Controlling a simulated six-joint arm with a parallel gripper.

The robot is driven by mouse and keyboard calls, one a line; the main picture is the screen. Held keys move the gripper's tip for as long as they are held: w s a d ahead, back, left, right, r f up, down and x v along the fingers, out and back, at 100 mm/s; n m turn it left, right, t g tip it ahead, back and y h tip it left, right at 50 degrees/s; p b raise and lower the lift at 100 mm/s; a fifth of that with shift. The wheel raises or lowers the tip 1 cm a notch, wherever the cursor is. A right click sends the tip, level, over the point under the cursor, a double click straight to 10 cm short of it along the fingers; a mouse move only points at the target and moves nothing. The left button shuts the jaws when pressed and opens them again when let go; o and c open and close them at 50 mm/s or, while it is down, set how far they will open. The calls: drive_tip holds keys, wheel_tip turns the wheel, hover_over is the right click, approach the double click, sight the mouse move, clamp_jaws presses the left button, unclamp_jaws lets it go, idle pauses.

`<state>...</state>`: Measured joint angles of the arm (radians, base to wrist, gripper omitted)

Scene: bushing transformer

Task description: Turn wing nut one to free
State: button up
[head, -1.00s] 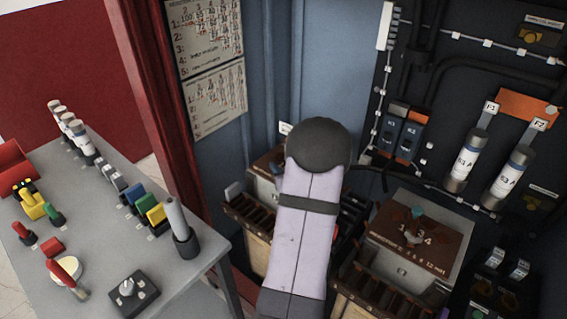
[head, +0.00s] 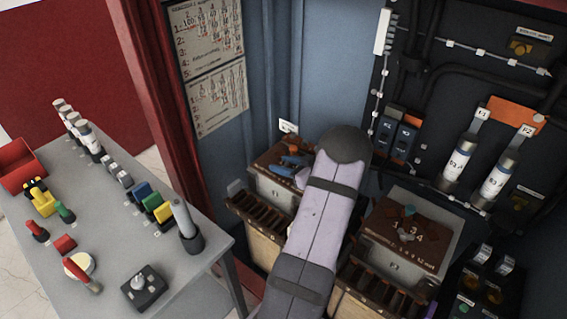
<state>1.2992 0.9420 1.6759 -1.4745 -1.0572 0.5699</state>
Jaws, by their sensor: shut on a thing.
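The left unit's brown top board (head: 268,153) is partly covered by my arm. A small blue part (head: 291,162) shows on it beside my arm, too small and crowded to tell whether it is a wing nut. My arm hides what lies right of it, and my gripper cannot be made out. The right unit's brown board (head: 398,246) carries printed numbers, of which 3 and 4 can be read. A small teal wing nut (head: 408,211) stands on it, with nothing of mine touching it.
A grey table (head: 135,220) at the left holds a red bin (head: 20,165), switches and coloured blocks. A red post (head: 152,100) stands between table and cabinet. Two white cylindrical fuses (head: 461,158) are on the cabinet's dark back panel. Slatted dark racks (head: 262,222) sit before the units.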

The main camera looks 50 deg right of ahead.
drive_tip(key=o, duration=1.1)
drive_tip(key=shift+c, duration=0.2)
drive_tip(key=shift+b+v, duration=0.7)
drive_tip(key=shift+v, duration=3)
